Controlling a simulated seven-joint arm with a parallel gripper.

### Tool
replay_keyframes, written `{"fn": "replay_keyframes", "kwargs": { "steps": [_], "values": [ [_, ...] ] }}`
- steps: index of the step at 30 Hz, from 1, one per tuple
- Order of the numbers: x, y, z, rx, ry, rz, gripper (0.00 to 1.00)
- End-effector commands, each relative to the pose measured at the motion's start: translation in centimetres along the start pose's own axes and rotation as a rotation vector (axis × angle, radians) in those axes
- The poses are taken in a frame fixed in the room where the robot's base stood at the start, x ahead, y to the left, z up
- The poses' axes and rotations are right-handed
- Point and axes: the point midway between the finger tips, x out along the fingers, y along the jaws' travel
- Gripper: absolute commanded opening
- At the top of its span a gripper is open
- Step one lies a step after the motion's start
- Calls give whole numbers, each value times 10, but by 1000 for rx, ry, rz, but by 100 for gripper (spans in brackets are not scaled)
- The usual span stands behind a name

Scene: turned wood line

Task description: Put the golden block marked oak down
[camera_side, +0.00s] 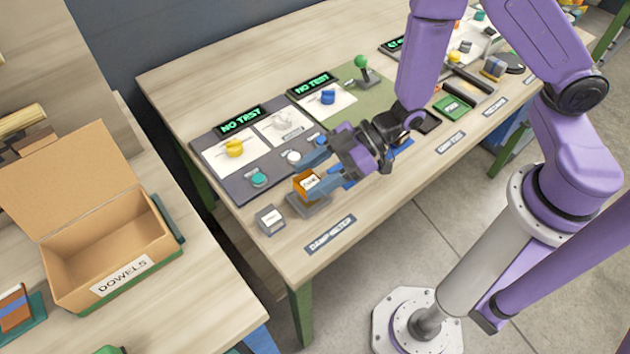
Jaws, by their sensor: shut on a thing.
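The golden-orange block (301,187) has a white label on top, its lettering too small to read. It is at the front left of the table, over a small grey plate (303,208). My gripper (312,176) is shut on it, with a blue-grey finger on either side. The fingers hide part of the block. I cannot tell whether its underside touches the plate.
A small grey block (270,219) with a white label stands just left of the plate. Behind is a dark panel (232,189) with knobs and a "NO TEST" display (241,121). An open "DOWELS" box (108,250) stands on the left table.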

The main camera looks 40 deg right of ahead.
Motion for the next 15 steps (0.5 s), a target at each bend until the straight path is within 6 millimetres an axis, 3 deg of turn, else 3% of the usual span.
{"fn": "replay_keyframes", "kwargs": {
  "steps": [6, 15],
  "values": [
    [11, 0, 20, 1, -2, 0, 25],
    [12, 0, 22, 0, 0, 0, 25]
  ]
}}
